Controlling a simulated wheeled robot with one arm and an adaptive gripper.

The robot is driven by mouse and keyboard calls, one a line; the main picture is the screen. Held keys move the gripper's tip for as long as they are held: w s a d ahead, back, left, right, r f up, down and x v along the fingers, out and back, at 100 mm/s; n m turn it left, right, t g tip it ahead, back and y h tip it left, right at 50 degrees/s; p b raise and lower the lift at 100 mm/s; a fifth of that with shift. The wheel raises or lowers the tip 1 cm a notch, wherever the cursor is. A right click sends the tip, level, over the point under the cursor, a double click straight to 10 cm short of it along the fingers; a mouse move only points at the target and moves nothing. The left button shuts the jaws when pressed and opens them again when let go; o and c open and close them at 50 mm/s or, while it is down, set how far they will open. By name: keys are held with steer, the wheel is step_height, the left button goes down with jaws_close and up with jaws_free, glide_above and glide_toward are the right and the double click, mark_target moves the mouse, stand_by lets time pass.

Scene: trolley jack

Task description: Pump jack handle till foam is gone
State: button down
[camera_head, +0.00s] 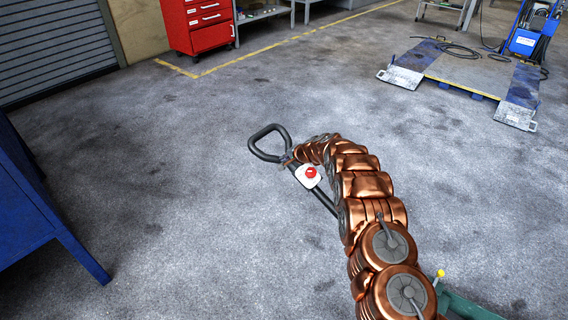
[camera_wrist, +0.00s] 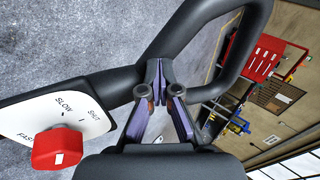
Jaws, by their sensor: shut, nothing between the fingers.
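The jack handle's black loop grip (camera_head: 257,150) stands near the middle of the head view and arches large across the wrist view (camera_wrist: 258,40). Below the loop, a white control plate (camera_wrist: 20,112) reads SLOW, SHUT and FAST and bears a red knob (camera_wrist: 58,148); the knob also shows in the head view (camera_head: 311,172). My gripper (camera_wrist: 160,66) is shut and empty, its purple-sided fingertips meeting beside the lower part of the loop. Whether they touch it I cannot tell. My copper arm hides the gripper in the head view. A green part (camera_head: 465,305), perhaps the jack, shows at bottom right. No foam is visible.
A blue bench or cabinet (camera_head: 35,215) stands at the left. A red tool cabinet (camera_head: 198,22) is at the back, and a blue lift platform (camera_head: 405,68) at the back right. The grey floor around the handle is clear.

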steer(key=s+d+r+b, duration=0.1)
steer(key=s+d+r, duration=0.2)
steer(key=r, duration=0.5)
steer(key=shift+s+d+r, duration=0.3)
steer(key=shift+s+d, duration=0.05)
steer(key=shift+s, duration=0.55)
stand_by(0.6)
steer(key=s+d+r+n+g, duration=0.15)
steer(key=s+r, duration=0.25)
steer(key=s, duration=0.5)
steer(key=s+r+n+g, duration=0.2)
steer(key=s+r, duration=0.3)
steer(key=s, duration=0.3)
steer(key=s+d+r+n+g, duration=0.15)
steer(key=s+r, duration=0.25)
steer(key=s, duration=0.5)
steer(key=s+d+r+n+g+h, duration=0.15)
steer(key=s+d, duration=0.45)
steer(key=s, duration=0.7)
steer(key=s+d+f+n+g+h, duration=0.1)
steer(key=s+d+g+h, duration=0.15)
steer(key=s+d, duration=0.7)
steer(key=s+d+r+n+g+h, duration=0.1)
steer(key=s+d+h, duration=0.15)
steer(key=s, duration=1.35)
step_height(320, 180, up, 18)
steer(key=t+p, duration=0.1)
steer(key=p, duration=1.5)
steer(key=shift+w, duration=0.45)
